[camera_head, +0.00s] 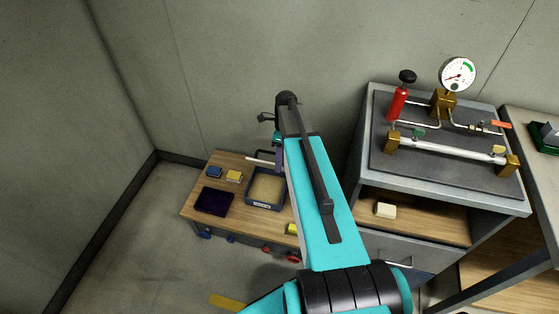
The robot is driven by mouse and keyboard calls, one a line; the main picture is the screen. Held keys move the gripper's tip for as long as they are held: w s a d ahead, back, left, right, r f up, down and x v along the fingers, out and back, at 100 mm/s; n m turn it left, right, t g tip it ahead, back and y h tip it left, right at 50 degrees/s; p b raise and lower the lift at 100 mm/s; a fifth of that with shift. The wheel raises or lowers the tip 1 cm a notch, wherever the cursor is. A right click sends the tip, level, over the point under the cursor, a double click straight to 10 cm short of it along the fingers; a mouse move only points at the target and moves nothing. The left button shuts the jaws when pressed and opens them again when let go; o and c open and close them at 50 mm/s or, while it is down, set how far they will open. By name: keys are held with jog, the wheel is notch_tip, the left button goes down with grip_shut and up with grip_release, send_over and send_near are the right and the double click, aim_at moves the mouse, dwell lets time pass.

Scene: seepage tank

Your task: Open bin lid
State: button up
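A blue-rimmed, labelled box (265,205) with a tan inside stands on the low wooden table, left of my arm. It may be the bin; I cannot make out a separate lid on it. A dark purple square piece (214,201) lies to its left; I cannot tell whether it is a lid or a container. My gripper (268,119) is at the far end of my teal arm, above the back edge of the table. It is small and seen partly from behind, so its opening is unclear. My arm hides part of the table's right side.
On the low table (190,208) are a blue block (214,172), a yellow block (234,176) and a white rod (262,161). A grey bench (370,150) with a gauge (458,74) and red cylinder (397,104) stands right. Floor at left is clear.

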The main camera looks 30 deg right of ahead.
jog(key=c, duration=0.6)
jog(key=shift+s+a+f, duration=0.15)
jog(key=shift+a+f, duration=0.05)
grip_shut()
jog(key=s+a+f+n+g+h, duration=0.1)
jog(key=s+a+f+n, duration=0.5)
jog(key=s+n, duration=0.3)
jog(key=s+a+f+n+g, duration=0.1)
jog(key=s+a+f+n, duration=0.6)
jog(key=s+f+n, duration=0.1)
jog(key=s+a+f+n+h, duration=0.1)
jog(key=s+a+f+n, duration=0.6)
jog(key=s+n, duration=0.3)
jog(key=s, duration=0.2)
jog(key=shift+s+f+g+h, duration=0.15)
jog(key=shift+s+g+h, duration=0.15)
jog(key=shift+g, duration=0.1)
jog(key=shift+a, duration=0.2)
